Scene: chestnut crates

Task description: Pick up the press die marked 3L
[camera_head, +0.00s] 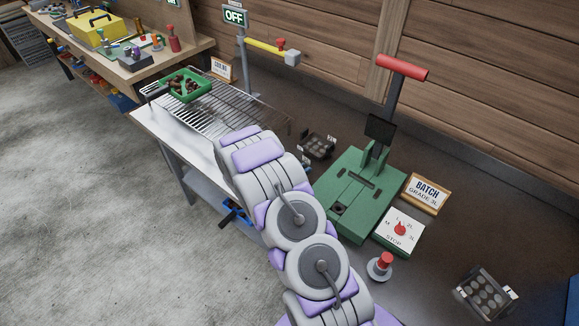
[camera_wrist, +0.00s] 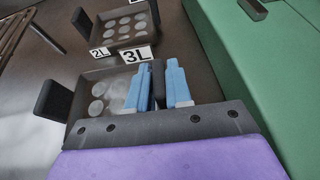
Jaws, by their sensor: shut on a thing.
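The press die marked 3L (camera_wrist: 93,78) is a dark tray with pale round hollows and an upright dark tab at each side. In the wrist view it lies on the dark tabletop, with its white 3L label at the far edge. My gripper (camera_wrist: 158,82) has its blue fingers on both sides of the right tab and is shut on it. The near part of the die is hidden behind my gripper. In the head view my arm covers the gripper and most or all of this die.
The die marked 2L (camera_wrist: 122,27) lies just beyond; another die (camera_head: 485,294) lies at far right. The green press (camera_head: 362,190) with a red-handled lever stands close on the right. A wire rack (camera_head: 235,112) with a green crate (camera_head: 190,85) lies left. A red knob (camera_head: 381,264) stands in front.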

